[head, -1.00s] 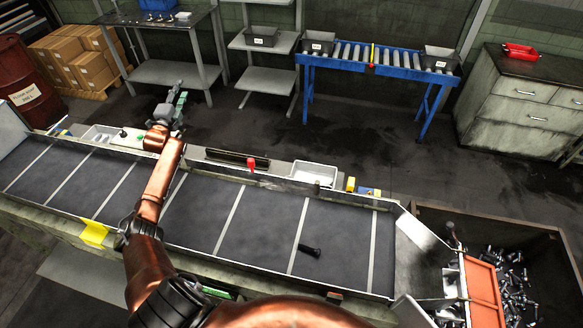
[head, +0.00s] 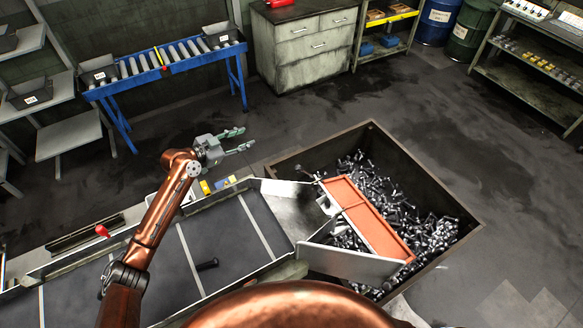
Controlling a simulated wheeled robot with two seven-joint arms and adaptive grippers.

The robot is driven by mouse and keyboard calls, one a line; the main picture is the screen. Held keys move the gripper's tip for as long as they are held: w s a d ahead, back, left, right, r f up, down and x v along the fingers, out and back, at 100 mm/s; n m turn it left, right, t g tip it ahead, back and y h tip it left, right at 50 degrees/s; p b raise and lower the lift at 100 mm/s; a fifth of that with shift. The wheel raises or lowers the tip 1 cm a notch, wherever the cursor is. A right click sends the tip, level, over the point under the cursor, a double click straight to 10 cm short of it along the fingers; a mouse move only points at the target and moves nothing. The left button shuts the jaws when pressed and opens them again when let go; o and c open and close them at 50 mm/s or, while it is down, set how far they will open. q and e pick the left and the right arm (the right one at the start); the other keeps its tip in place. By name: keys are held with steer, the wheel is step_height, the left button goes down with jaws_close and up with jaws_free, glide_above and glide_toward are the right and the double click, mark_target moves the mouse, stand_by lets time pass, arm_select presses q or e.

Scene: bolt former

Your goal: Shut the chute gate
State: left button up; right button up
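The chute gate, an orange panel (head: 368,218), stands across the outer end of the grey metal chute (head: 285,203), over the bolt bin. A rod with a dark knob (head: 299,168) sticks out near the gate's far end. I cannot tell from this angle how far the gate stands open. My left gripper (head: 246,139) is beyond the conveyor's far edge, to the left of the knob and apart from it. Its two fingers are spread with nothing between them. My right gripper is out of view.
The conveyor (head: 225,235) carries a single dark bolt (head: 207,264). A rusty-edged bin (head: 428,160) full of bolts surrounds the chute end. Yellow and blue blocks (head: 218,184) sit at the conveyor's far edge. A blue roller table (head: 165,62) stands behind; the floor between is clear.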

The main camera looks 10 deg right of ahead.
mark_target(296, 168)
arm_select(q)
steer(key=s+d+f+m+g+h, duration=0.1)
steer(key=s+d+f+g, duration=0.15)
steer(key=s+d, duration=0.35)
steer(key=s+d+f+g+h, duration=0.1)
steer(key=s+d+f+g, duration=0.15)
steer(key=s+d, duration=0.35)
steer(key=x, duration=0.3)
steer(key=p+x, duration=0.1)
steer(key=x, duration=0.2)
steer(key=shift+d+r, duration=0.15)
steer(key=shift+d, duration=0.1)
steer(key=shift+w+d+f, duration=0.15)
steer(key=shift+d+f, duration=0.2)
steer(key=shift+d, duration=0.1)
steer(key=shift+c, duration=0.5)
jaws_close()
steer(key=shift+g, duration=0.3)
